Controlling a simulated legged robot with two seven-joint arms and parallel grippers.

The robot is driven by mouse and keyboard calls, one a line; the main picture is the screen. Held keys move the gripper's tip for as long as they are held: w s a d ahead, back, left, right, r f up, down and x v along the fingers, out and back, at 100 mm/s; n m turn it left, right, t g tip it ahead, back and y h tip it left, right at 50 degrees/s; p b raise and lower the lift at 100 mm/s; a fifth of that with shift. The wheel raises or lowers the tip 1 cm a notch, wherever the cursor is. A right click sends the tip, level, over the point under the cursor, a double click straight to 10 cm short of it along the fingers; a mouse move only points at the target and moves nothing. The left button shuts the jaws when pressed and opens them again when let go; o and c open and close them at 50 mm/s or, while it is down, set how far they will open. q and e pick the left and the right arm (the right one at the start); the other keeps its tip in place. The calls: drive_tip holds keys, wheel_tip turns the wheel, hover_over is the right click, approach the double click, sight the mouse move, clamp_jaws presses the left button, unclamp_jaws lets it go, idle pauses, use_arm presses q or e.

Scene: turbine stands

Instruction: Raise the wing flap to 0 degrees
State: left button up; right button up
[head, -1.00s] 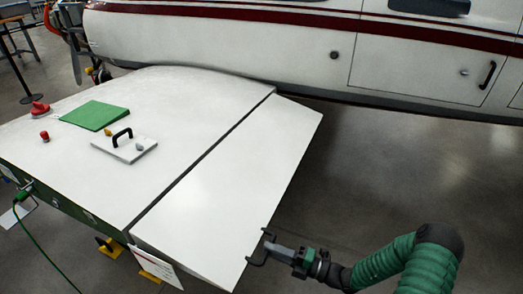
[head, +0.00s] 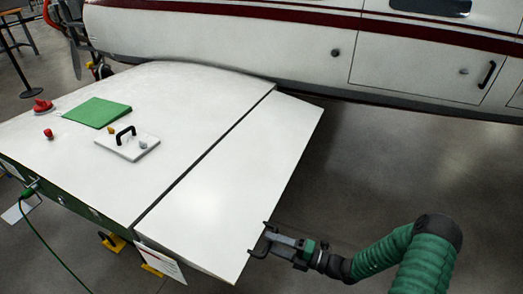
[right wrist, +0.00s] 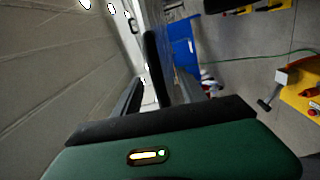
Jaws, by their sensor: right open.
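The wing flap (head: 235,170) is a long white panel hinged along the right side of the white wing (head: 190,105) in the head view, with a dark gap between them. It slopes slightly down from the wing. My right gripper (head: 261,240) is open at the flap's free edge, near its near corner. Its two dark fingers also show in the right wrist view (right wrist: 143,80), with a thin pale strip between them. I cannot tell whether the fingers touch the flap. My left gripper is out of view.
On the wing lie a green wedge-like block (head: 97,112), a white plate with a black handle (head: 127,146) and red items (head: 43,105). The white fuselage (head: 270,45) stands behind. Yellow supports (head: 112,242) and a green cable (head: 50,247) are at the near left. Floor right of the flap is clear.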

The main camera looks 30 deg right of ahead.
drive_tip(key=shift+d, duration=0.15)
drive_tip(key=p+v, duration=0.1)
drive_tip(key=v, duration=0.6)
idle(0.4)
